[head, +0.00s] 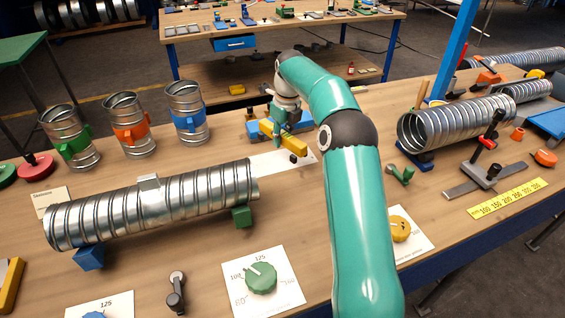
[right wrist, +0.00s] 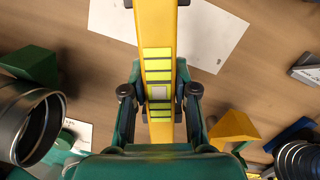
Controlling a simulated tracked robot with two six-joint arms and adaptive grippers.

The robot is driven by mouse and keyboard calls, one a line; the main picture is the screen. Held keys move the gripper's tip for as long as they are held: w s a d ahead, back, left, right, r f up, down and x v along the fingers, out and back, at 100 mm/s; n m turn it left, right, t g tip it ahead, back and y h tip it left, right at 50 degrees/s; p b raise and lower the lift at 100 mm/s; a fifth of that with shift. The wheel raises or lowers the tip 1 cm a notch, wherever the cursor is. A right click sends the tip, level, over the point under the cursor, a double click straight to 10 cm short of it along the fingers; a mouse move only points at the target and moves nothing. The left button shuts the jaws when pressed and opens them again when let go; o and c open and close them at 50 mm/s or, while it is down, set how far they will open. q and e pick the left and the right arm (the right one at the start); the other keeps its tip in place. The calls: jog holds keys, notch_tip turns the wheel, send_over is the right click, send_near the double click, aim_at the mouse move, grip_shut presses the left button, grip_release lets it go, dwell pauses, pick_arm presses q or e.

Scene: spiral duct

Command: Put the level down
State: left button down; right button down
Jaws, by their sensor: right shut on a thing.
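The level is a yellow bar (right wrist: 158,120) with pale green windows. My right gripper (right wrist: 160,95) is shut on it across its middle in the right wrist view. In the head view the level (head: 286,139) shows as a yellow bar at my right gripper (head: 287,122), over or at a white sheet (head: 285,160) on the bench. I cannot tell whether the level touches the sheet. My left gripper is not in view.
A long spiral duct (head: 155,205) lies on supports at the left front. Three short ducts with green, orange and blue clamps stand behind it. Another duct (head: 455,125) lies right.

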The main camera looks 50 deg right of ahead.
aim_at(285, 134)
jog(key=shift+f, duration=3.95)
jog(key=shift+f, duration=0.1)
jog(key=c, duration=0.9)
grip_release()
jog(key=r, duration=0.4)
jog(key=s+r, duration=0.1)
jog(key=r, duration=0.7)
jog(key=shift+s+r, duration=0.1)
jog(key=shift+s, duration=0.1)
